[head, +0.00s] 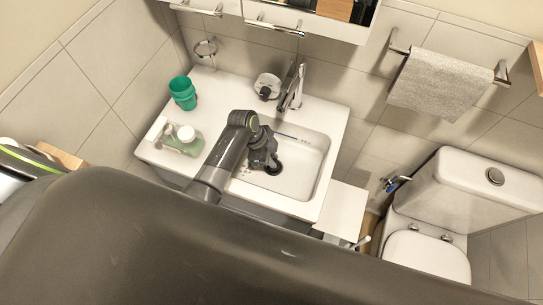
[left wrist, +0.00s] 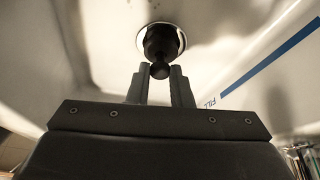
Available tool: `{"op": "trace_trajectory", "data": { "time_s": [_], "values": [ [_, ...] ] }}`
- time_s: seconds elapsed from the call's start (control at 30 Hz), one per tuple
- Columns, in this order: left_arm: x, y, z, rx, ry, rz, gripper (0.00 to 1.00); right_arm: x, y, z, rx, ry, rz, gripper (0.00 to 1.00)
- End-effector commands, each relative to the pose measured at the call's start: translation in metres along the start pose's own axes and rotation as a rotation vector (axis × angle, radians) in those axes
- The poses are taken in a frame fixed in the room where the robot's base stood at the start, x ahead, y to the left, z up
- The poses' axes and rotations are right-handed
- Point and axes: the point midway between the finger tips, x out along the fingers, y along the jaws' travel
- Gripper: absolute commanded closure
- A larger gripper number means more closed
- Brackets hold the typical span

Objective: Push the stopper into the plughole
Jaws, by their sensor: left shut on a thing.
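The white basin (head: 312,150) has a dark plughole (head: 273,169) in its floor. In the left wrist view the plughole's pale metal rim (left wrist: 141,38) shows around the black stopper (left wrist: 162,42). The stopper's round knob points toward my left gripper (left wrist: 160,72), between its fingertips. My left gripper also shows in the head view (head: 268,164), reaching down into the basin beside the plughole. It is shut on the stopper's knob. How deep the stopper sits in the plughole cannot be told. My right gripper is not in view.
A chrome tap (head: 293,88) stands behind the basin. A green cup (head: 183,93) and a tray (head: 182,144) with a white-topped item are on the left counter. A blue stripe (left wrist: 270,60) marks the basin wall. The basin's right side is clear.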

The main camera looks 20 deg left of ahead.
Motion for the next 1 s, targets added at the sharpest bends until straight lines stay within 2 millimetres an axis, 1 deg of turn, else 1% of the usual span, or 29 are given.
{"op": "trace_trajectory", "data": {
  "time_s": [0.1, 0.43, 0.73, 0.97, 1.0],
  "values": [
    [0.0045, -0.0002, 0.0019, 0.0, 0.0, 0.0, 1.0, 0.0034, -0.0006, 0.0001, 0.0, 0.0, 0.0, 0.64],
    [0.0044, -0.0003, 0.0019, 0.0, 0.0, -0.001, 1.0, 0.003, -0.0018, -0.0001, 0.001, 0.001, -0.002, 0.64],
    [0.011, -0.0003, 0.0045, 0.0, 0.0, 0.0, 1.0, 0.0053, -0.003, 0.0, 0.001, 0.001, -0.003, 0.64],
    [0.0115, -0.0003, 0.0048, 0.0, 0.0, -0.001, 1.0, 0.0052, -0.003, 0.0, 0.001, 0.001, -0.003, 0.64],
    [0.0115, -0.0003, 0.0048, 0.0, 0.0, -0.001, 0.8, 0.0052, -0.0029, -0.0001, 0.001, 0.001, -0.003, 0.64]
  ]
}}
